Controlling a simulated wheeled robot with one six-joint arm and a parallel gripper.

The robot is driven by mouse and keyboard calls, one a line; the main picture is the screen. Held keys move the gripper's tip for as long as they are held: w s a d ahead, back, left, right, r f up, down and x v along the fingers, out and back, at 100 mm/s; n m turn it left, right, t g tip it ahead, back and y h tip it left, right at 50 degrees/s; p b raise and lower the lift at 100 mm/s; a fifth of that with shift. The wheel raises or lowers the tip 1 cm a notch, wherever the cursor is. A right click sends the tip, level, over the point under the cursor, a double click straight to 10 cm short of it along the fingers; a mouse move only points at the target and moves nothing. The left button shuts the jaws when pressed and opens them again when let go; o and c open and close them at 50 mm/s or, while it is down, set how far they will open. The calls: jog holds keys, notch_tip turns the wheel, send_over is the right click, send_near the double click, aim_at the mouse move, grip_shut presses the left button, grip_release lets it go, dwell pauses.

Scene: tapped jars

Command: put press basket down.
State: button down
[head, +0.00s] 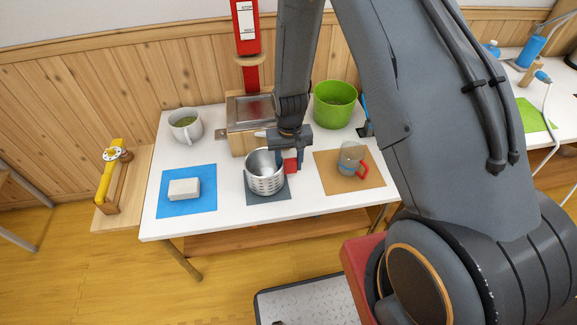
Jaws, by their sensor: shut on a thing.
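The press basket (264,179) is a silver, perforated metal cup. It stands upright over a dark grey mat (268,198) at the front middle of the white table; I cannot tell whether its base touches the mat. My gripper (291,164) is at the basket's right side, shut on its red handle (291,166). The fingertips are partly hidden by the handle and the wrist.
A white block (184,189) lies on a blue mat (206,207) to the left. A glass jug (350,158) with a red handle stands on a brown mat (330,181) to the right. Behind are a grey pot (186,127), a wooden box (238,140) and a green bucket (335,104).

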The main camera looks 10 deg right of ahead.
jog(key=shift+f, duration=0.8)
jog(key=shift+f, duration=0.1)
jog(key=c, duration=1)
grip_release()
notch_tip(320, 180, up, 12)
jog(key=shift+r+b, duration=0.15)
jog(key=shift+b, duration=0.8)
jog(key=s+d+r, duration=0.2)
jog(key=s+r, duration=0.2)
jog(key=s, duration=0.1)
jog(key=s+d+r, duration=0.2)
jog(key=s+r, duration=0.3)
jog(key=s, duration=0.1)
jog(key=s+d+r, duration=0.2)
jog(key=s+r, duration=0.3)
jog(key=shift+s, duration=0.2)
